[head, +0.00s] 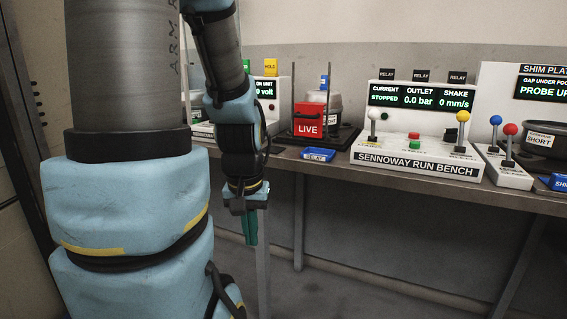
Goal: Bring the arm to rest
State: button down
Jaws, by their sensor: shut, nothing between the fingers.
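My gripper (250,231) hangs at the end of my blue and grey arm, left of the picture's middle, pointing down. Its teal fingers are together with nothing between them. It is in front of the bench's near edge, with its fingertips lower than the bench top, and it touches nothing that I can see. My large upper arm parts fill the left of the head view and hide part of the bench behind them.
The bench (400,187) runs along the wall. It bears the Sennoway run bench panel (416,168), a red LIVE tag (308,121), a blue relay block (318,155) and a lever box (502,167). A bench leg (298,235) stands right of my gripper. The floor below looks clear.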

notch_tip(320, 180, up, 20)
jog(key=p, duration=1.9)
jog(key=shift+r, duration=0.2)
